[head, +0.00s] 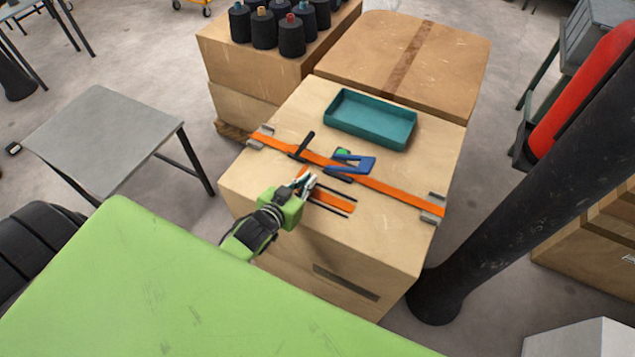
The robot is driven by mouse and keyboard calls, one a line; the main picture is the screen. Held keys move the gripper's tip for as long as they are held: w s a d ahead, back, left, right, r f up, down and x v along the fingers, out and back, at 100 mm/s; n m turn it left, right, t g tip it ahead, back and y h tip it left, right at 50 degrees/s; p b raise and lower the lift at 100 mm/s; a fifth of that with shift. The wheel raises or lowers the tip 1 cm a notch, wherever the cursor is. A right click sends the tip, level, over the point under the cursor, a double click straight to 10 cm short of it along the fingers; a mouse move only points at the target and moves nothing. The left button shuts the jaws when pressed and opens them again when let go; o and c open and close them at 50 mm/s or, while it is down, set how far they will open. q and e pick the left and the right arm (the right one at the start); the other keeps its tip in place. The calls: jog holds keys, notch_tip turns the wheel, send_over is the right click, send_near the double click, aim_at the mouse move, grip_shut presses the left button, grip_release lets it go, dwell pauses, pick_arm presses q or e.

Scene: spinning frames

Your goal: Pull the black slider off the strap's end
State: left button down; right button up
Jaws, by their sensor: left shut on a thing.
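An orange strap (395,189) runs across the top of the wooden box, with grey brackets at both ends. A black bar (301,146) lies crosswise on the strap left of the middle; I cannot tell whether it is the slider. A blue frame-like piece (354,164) with a green part sits at the strap's middle. A short orange strip (335,201) lies nearer to me between two thin black bars. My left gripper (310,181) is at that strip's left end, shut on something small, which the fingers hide. My right gripper is not in view.
A teal tray (370,139) stands empty at the back of the box top. Black spools (291,38) stand on a crate behind. A grey table (104,131) is at left. A thick black post (530,190) slants up at right. The box top's front is mostly clear.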

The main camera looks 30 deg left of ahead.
pick_arm(q)
jog(key=shift+a, duration=0.2)
jog(key=c, duration=2.2)
grip_release()
jog(key=shift+a, duration=0.1)
jog(key=v, duration=1.2)
